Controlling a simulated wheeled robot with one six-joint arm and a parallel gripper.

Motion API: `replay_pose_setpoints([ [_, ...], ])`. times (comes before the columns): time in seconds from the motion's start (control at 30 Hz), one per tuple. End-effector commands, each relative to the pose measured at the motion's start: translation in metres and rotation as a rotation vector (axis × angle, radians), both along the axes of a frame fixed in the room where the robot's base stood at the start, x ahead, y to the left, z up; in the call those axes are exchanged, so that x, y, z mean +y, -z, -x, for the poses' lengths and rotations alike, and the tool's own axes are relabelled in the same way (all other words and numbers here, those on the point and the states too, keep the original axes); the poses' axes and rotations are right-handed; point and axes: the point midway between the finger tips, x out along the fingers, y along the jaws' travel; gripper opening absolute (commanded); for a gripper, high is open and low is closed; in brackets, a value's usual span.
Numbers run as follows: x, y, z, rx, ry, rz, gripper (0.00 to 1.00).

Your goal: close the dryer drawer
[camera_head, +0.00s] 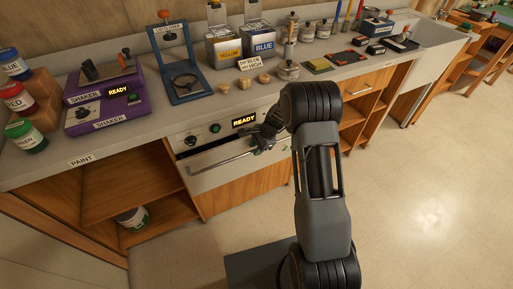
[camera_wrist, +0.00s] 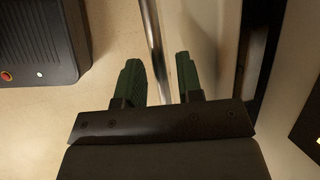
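The dryer drawer (camera_head: 222,171) is in the cabinet under the counter, below a panel with a lit READY display (camera_head: 245,121). A dark gap along its top edge shows that it stands slightly out. Its long metal handle bar (camera_head: 207,164) runs across the front. My gripper (camera_head: 262,147) is at the right part of the handle, partly hidden by my arm. In the wrist view my gripper (camera_wrist: 160,78) has its two green fingers apart, with the handle bar (camera_wrist: 153,38) running between them. I cannot tell whether either finger touches the bar.
On the counter are a purple shaker (camera_head: 108,95), a blue stand (camera_head: 183,75), yellow (camera_head: 226,52) and blue (camera_head: 260,42) cans and small pots. An open shelf (camera_head: 120,190) is left of the dryer. The floor (camera_head: 425,190) at right is clear.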

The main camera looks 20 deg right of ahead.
Motion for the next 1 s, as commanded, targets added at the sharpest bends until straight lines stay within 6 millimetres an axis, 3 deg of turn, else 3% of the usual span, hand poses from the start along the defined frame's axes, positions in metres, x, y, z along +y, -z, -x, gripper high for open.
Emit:
replay_pose_setpoints([
  [0.3,-0.001,-0.001,0.001,0.001,0.0,-0.001,0.4],
  [0.43,-0.006,-0.01,0.001,-0.001,0.003,-0.001,0.4],
  [1.0,-0.048,-0.105,0.012,-0.001,0.003,0.0,0.4],
])
